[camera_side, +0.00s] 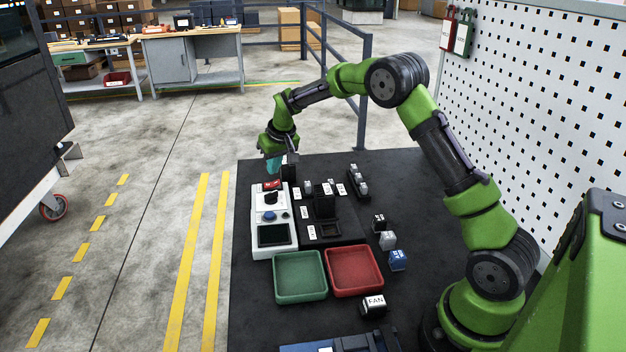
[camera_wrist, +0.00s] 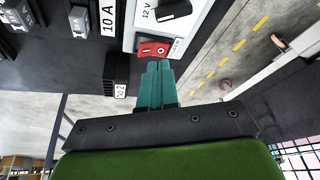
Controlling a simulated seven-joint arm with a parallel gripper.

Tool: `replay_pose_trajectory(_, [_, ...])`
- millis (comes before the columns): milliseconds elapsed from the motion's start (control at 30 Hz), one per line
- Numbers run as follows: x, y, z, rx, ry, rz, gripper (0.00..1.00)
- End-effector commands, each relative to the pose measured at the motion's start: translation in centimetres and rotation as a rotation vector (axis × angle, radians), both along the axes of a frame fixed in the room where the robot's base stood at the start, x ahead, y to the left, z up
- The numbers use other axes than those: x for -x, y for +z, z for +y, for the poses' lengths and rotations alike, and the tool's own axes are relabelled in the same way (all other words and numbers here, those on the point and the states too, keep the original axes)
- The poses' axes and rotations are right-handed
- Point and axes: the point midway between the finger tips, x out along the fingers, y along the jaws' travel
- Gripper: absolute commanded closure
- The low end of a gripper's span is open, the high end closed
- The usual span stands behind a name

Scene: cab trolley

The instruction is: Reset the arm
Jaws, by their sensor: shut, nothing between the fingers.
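My green and black arm reaches out over the far left of the dark table. My gripper (camera_side: 272,165) points down with its teal fingers together and nothing between them. In the wrist view the closed fingertips (camera_wrist: 159,68) lie just beside a red rocker switch (camera_wrist: 153,49) marked I and O. The same red switch (camera_side: 272,184) sits at the far end of a white device (camera_side: 284,226). In the side view the fingertips are just beyond and above it. I cannot tell whether they touch the device.
A green tray (camera_side: 300,297) and a red tray (camera_side: 354,291) stand nearer. A black module panel (camera_side: 345,230) is right of the device. Small cubes and a FAN block (camera_side: 374,306) lie on the table (camera_side: 420,185). A perforated white wall (camera_side: 545,95) stands right.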

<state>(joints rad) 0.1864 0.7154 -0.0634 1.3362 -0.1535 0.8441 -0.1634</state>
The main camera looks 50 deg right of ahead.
Motion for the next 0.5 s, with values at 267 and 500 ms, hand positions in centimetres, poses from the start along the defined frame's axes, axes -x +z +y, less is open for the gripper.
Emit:
replay_pose_trajectory(267, [9.1, 6.3, 5.7, -0.115, -0.057, 0.007, 1.0])
replay_pose_trajectory(500, [18.7, 11.0, 10.6, -0.191, -0.065, -0.035, 1.0])
